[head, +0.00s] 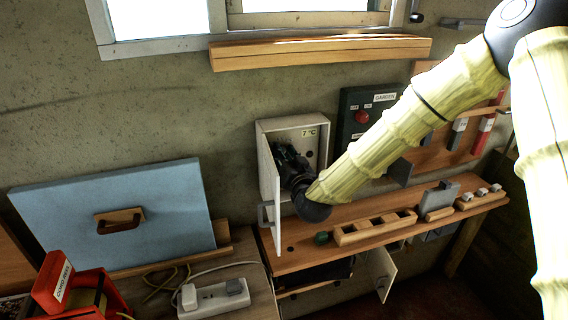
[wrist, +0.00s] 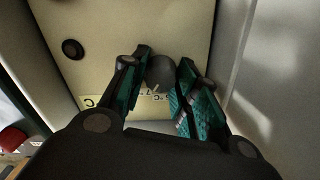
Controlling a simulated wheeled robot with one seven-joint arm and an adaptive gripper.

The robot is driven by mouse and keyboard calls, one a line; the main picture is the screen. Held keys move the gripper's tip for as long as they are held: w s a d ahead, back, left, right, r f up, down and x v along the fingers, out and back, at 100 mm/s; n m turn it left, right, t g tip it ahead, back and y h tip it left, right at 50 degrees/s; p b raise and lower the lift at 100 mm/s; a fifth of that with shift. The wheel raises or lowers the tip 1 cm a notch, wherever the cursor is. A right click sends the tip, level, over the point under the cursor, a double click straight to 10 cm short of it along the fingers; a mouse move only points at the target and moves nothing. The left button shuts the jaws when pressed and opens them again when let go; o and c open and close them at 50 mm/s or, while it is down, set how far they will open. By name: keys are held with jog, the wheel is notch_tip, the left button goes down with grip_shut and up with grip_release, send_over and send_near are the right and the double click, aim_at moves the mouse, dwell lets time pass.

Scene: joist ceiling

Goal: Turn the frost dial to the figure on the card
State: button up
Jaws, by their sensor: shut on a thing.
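The card (head: 308,132) reads "7 °C" and sits inside the open white box (head: 292,121), at its upper right. In the wrist view, part of the pale yellow card (wrist: 93,102) shows behind my fingers. The frost dial (wrist: 161,70) is a dark round knob on the cream panel, between my two fingertips. My gripper (wrist: 163,75) is shut on it; it also shows in the head view (head: 286,156), reaching into the box. My gripper hides the dial in the head view.
The box door (head: 270,190) hangs open on the left, close to my wrist. A small dark knob (wrist: 72,48) sits on the same panel. A dark panel with a red button (head: 362,117) is at right. A wooden shelf (head: 290,258) runs below.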

jog(key=shift+d+f+m+b, duration=0.1)
jog(key=shift+m+b, duration=0.35)
jog(key=shift+m, duration=0.05)
jog(key=o, duration=1)
jog(key=v, duration=1.2)
